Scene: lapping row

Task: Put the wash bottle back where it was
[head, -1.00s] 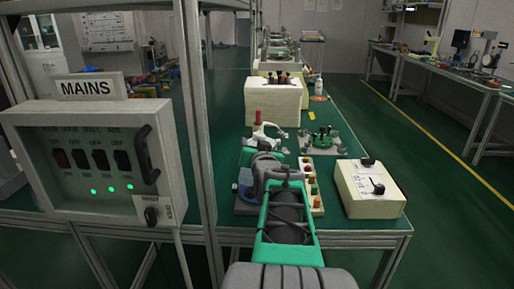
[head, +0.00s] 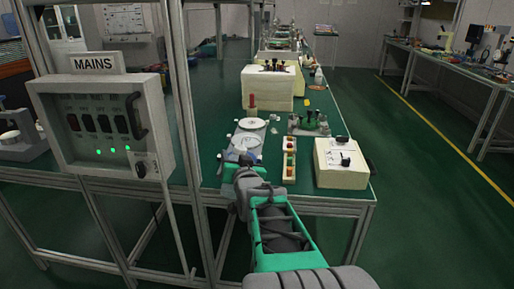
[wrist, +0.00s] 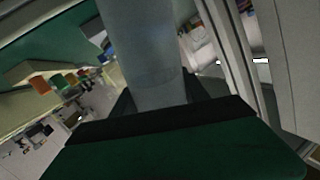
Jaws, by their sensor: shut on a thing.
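A pale, translucent grey cylinder (wrist: 145,50) fills the upper middle of the wrist view; it looks like the body of the wash bottle. My gripper (wrist: 158,98) is shut on it, with dark fingers beside its lower part. Its top is out of frame. In the head view my arm reaches forward to the near edge of the green bench (head: 215,177), and the held bottle cannot be made out there. A small white bottle (head: 318,76) stands farther back on the bench.
A machine with a pale round plate (head: 249,124) stands just beyond my arm. A button strip (head: 290,160) and a cream control box (head: 341,164) are to its right. A metal frame post (head: 183,130) and the MAINS panel (head: 105,125) are at left.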

